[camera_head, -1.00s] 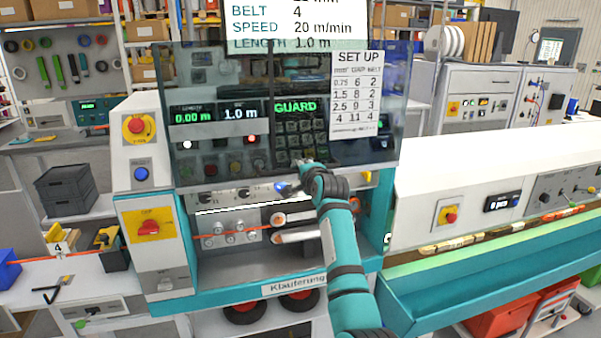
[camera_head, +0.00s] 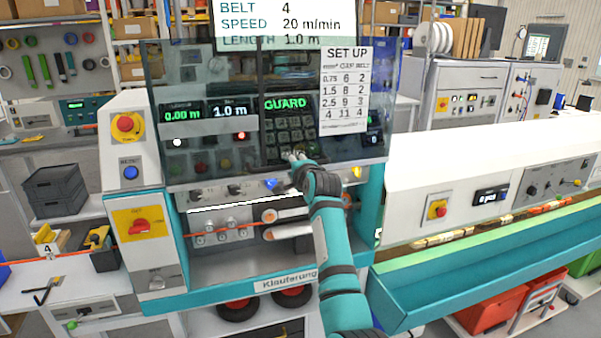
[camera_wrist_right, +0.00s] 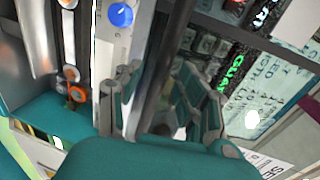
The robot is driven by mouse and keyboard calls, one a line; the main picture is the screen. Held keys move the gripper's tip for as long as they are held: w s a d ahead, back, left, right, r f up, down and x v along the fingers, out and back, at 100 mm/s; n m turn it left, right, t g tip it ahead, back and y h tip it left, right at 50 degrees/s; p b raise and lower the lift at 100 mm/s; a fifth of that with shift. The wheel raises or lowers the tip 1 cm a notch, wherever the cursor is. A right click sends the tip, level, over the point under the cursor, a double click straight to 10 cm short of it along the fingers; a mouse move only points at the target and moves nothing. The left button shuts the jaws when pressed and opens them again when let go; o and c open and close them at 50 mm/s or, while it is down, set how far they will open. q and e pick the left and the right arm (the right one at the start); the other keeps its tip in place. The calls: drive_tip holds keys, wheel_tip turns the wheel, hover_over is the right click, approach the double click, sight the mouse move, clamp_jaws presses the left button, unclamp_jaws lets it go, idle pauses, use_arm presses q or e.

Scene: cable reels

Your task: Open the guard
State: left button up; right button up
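The guard (camera_head: 215,85) is a tinted see-through panel hanging in front of the machine's control face in the head view. It covers the displays and keypad, and its lower edge lies just above the lit work opening. My right gripper (camera_head: 298,158) is at the panel's lower part, right of its middle. In the right wrist view a dark bar (camera_wrist_right: 168,65), seemingly the guard's edge or handle, runs between the fingers of my right gripper (camera_wrist_right: 160,100). The fingers stand apart on either side; contact is unclear. My left gripper is not in view.
A set-up sheet (camera_head: 344,90) is on the panel's right part. Left of the panel are a red stop button (camera_head: 125,124), a blue button (camera_head: 130,172) and a red switch (camera_head: 139,227). A teal trough (camera_head: 480,275) extends to the right.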

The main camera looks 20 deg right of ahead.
drive_tip(key=s+r, duration=0.2)
drive_tip(key=s, duration=0.9)
drive_tip(key=shift+d, duration=0.25)
